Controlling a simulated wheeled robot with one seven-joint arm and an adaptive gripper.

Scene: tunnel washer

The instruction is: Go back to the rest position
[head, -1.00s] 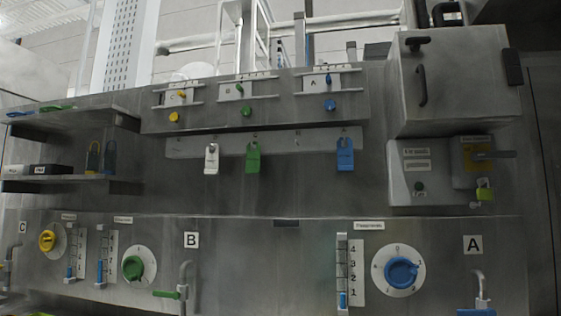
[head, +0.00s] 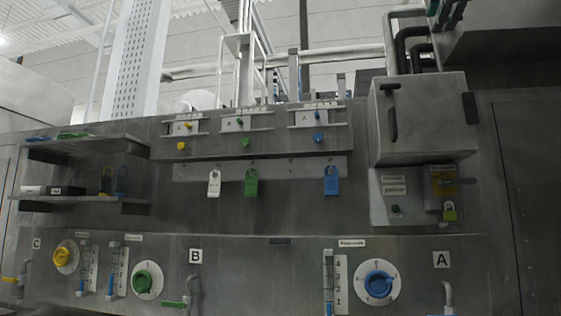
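My gripper is not in the head view. The steel washer panel (head: 280,215) faces me. A blue dial (head: 379,284) sits near label A (head: 441,259). A green dial (head: 146,279) sits near label B (head: 195,255), and a yellow dial (head: 65,256) near label C.
A steel box (head: 425,120) juts out at the upper right. Below it is a switch with a yellow-green padlock (head: 449,212). Shelves (head: 75,198) at the left hold small boxes and two padlocks. Pipes (head: 445,295) stick out along the bottom edge.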

